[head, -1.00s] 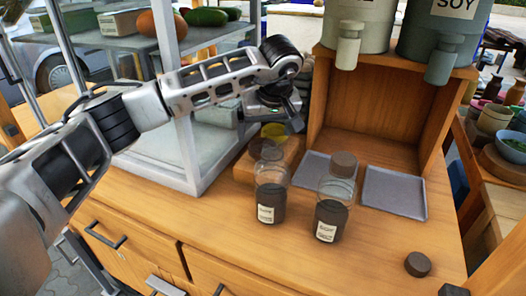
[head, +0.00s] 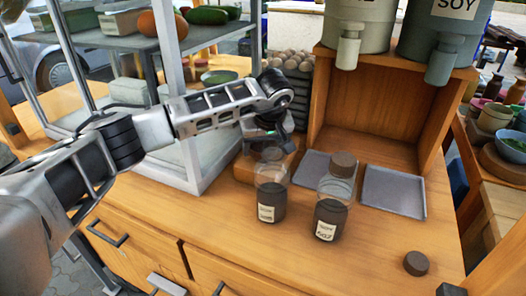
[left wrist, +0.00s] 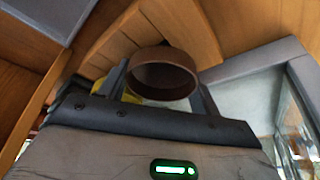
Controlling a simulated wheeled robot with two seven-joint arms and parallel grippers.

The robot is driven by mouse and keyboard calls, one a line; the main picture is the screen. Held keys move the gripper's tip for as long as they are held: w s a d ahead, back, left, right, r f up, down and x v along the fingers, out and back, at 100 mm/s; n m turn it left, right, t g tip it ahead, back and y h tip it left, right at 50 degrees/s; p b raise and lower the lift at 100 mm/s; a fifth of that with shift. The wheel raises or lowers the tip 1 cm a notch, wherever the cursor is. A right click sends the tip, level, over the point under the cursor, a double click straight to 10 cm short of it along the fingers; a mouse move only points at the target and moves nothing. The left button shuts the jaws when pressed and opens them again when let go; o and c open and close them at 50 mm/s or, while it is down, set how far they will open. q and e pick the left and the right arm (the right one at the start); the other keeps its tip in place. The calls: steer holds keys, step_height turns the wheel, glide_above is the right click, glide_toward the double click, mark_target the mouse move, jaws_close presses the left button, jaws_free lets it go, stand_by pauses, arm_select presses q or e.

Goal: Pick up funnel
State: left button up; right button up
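My left gripper (head: 268,140) is low over the wooden block behind the left bottle, pointing down. In the left wrist view its two fingers (left wrist: 163,95) stand apart, one on each side of a dark brown ring (left wrist: 163,92). I cannot tell whether they touch it. A yellow piece (left wrist: 131,95), likely part of the funnel, shows beside the left finger; most of it is hidden. In the head view the gripper covers the funnel.
Grey trays (head: 394,192) lie to the right, by the wooden shelf (head: 370,135). A glass case (head: 185,110) stands to the left. A dark lid (head: 416,263) lies at front right.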

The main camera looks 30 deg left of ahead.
arm_select(q)
steer(key=shift+c, duration=1.3)
step_height(320, 180, up, 10)
steer(key=shift+r, duration=0.1)
step_height(320, 180, up, 5)
steer(key=p, duration=0.4)
